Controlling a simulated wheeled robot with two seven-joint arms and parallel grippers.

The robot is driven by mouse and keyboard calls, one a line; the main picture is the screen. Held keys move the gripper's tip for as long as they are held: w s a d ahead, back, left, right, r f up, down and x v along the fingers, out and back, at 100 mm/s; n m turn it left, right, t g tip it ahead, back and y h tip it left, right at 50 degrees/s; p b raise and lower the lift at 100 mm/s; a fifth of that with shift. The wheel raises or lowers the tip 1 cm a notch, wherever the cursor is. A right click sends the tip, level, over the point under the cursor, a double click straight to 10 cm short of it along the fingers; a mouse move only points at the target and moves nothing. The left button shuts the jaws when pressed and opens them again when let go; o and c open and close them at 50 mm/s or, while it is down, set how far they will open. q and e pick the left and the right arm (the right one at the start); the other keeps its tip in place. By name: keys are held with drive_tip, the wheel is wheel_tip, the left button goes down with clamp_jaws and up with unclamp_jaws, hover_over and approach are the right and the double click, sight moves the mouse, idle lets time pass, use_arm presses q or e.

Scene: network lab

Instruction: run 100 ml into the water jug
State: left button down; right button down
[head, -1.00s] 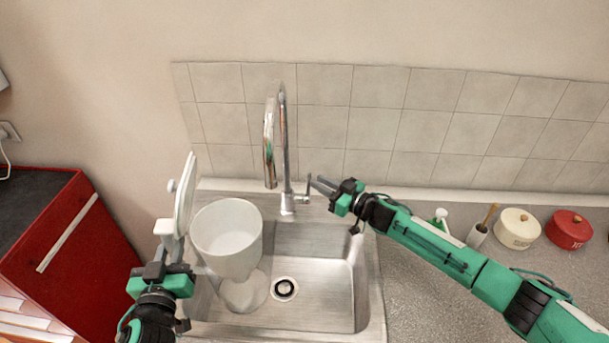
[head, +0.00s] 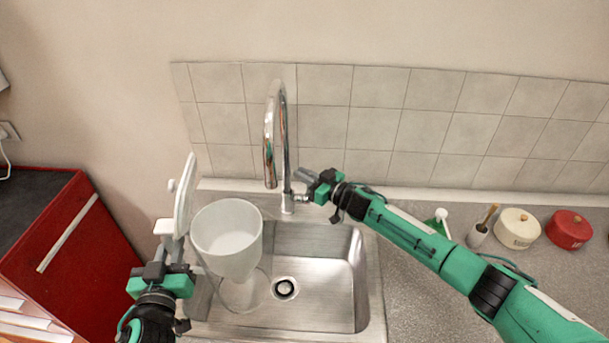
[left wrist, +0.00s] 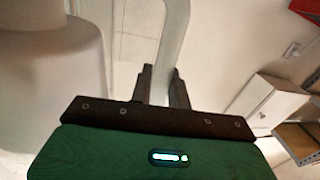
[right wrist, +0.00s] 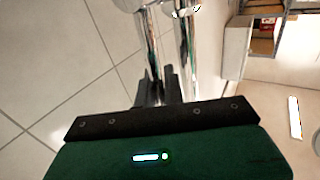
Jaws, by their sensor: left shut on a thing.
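The water jug (head: 228,255) is whitish and translucent, open at the top, with its lid (head: 184,200) tilted up on its left side. It is upright over the left part of the sink. My left gripper (head: 170,245) is shut on its handle, which also shows in the left wrist view (left wrist: 172,45). The chrome tap (head: 277,135) stands behind the sink. Its spout mouth is behind and right of the jug's opening in the picture. My right gripper (head: 308,179) is at the tap's side lever, which is mostly hidden. I cannot tell whether its fingers grip anything. No water stream shows.
The steel sink (head: 325,300) has a drain (head: 284,288) and is otherwise clear. A brush holder (head: 477,236), a cream pot (head: 517,229) and a red pot (head: 569,230) stand on the counter at right. A tiled wall (head: 380,110) closes the back.

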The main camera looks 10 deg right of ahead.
drive_tip(key=s+n, duration=0.1)
drive_tip(key=s+n+t+y, duration=0.1)
drive_tip(key=shift+s+a+f+n, duration=0.1)
drive_tip(key=shift+s+a+n, duration=0.2)
drive_tip(key=shift+n, duration=0.1)
drive_tip(key=shift+s+f+n+y, duration=0.1)
drive_tip(key=shift+s+n+y, duration=0.45)
drive_tip(key=shift+n, duration=0.35)
drive_tip(key=c, duration=1.8)
unclamp_jaws()
drive_tip(key=v, duration=0.7)
drive_tip(key=shift+d+f, duration=0.15)
